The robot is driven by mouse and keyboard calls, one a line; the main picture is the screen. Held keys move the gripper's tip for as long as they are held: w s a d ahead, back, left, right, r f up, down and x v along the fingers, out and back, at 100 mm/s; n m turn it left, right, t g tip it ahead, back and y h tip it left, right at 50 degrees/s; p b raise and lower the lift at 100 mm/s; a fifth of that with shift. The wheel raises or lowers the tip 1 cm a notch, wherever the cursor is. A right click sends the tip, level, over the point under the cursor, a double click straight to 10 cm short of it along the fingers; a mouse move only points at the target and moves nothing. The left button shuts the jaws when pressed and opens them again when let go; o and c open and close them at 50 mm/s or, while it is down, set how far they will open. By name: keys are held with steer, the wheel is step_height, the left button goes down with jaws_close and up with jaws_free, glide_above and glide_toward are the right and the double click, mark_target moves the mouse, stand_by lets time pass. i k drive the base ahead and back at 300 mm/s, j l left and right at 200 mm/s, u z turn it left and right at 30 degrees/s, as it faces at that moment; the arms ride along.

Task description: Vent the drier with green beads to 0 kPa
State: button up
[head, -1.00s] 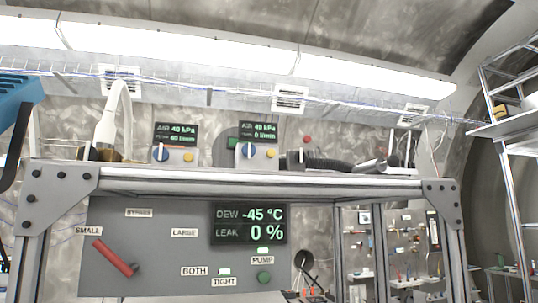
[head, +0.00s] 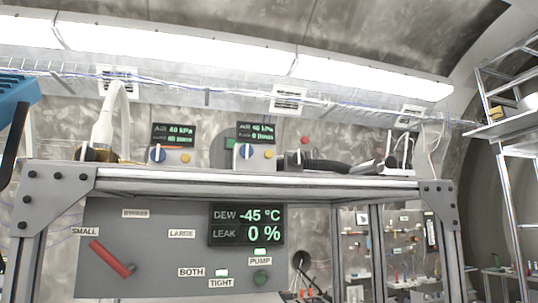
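Two small control boxes stand on the bench top. A brownish piece (head: 105,155) lies left of the left box. No drier with green beads is clearly visible. My gripper is not in view.
Under the bench top (head: 300,181), a grey panel (head: 145,255) carries a red lever (head: 112,259) near "SMALL". Its display (head: 246,224) reads dew -45 °C, leak 0 %. A black hose (head: 325,166) lies on the top at right. A metal rack (head: 505,130) stands far right.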

mark_target(268, 154)
steer(key=i+j+u, duration=0.1)
steer(key=u, duration=0.25)
steer(key=i+u, duration=0.2)
steer(key=u, duration=0.15)
steer(key=i+u, duration=0.15)
steer(key=u, duration=0.2)
